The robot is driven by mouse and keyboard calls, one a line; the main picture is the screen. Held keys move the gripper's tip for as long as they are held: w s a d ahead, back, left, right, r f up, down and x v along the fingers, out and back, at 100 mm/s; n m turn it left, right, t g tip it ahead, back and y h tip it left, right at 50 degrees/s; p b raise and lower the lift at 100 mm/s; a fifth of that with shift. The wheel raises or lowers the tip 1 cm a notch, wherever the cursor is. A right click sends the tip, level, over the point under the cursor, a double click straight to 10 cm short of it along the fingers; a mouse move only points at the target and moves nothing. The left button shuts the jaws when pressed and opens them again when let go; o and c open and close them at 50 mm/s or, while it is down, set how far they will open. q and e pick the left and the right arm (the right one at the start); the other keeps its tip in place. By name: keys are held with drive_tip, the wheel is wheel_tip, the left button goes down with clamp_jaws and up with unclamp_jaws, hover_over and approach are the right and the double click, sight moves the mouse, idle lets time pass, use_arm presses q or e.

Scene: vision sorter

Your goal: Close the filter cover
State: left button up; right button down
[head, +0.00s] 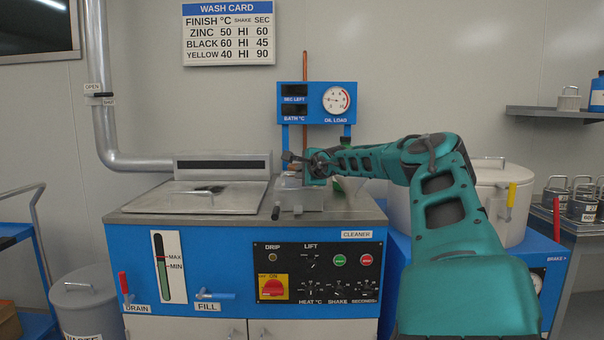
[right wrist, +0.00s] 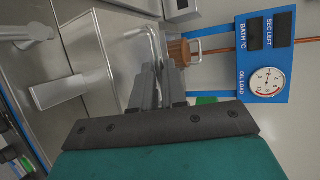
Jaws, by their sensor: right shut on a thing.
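The filter housing (head: 301,197) is a small grey metal box on the right part of the washer's top. In the right wrist view, a grey flat-sided metal piece (right wrist: 85,62), seemingly its cover, lies left of my fingers. A bent wire handle (right wrist: 151,42) rises beside that piece. My right gripper (head: 307,166) is over the back of the housing. In the right wrist view its fingers (right wrist: 160,68) are close together at the wire handle and seem shut on it. The exact contact and the cover's hinge are hidden. My left gripper is not in view.
A brown cylinder (right wrist: 181,51) is close to my fingertips. The flat wash lid (head: 190,196) is left. A pale round tank (head: 490,180) stands right.

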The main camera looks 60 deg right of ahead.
drive_tip(key=c, duration=1.2)
unclamp_jaws()
drive_tip(key=shift+s+a+f+y, duration=0.1)
drive_tip(key=shift+a+f+y, duration=0.05)
drive_tip(key=shift+f, duration=0.4)
drive_tip(key=shift+s+a+f+y, duration=0.1)
drive_tip(key=shift+f+y, duration=0.05)
drive_tip(key=shift+f, duration=0.35)
drive_tip(key=shift+o, duration=0.2)
drive_tip(key=shift+s+a+r, duration=0.15)
drive_tip(key=shift+a+r, duration=0.3)
use_arm(q)
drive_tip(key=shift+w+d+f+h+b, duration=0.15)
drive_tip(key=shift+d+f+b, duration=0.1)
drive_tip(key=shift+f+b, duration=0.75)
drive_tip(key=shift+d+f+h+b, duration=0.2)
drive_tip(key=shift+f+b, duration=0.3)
drive_tip(key=shift+b, duration=0.9)
use_arm(e)
drive_tip(key=v, duration=1.2)
drive_tip(key=shift+d+r, duration=0.15)
drive_tip(key=shift+r, duration=0.1)
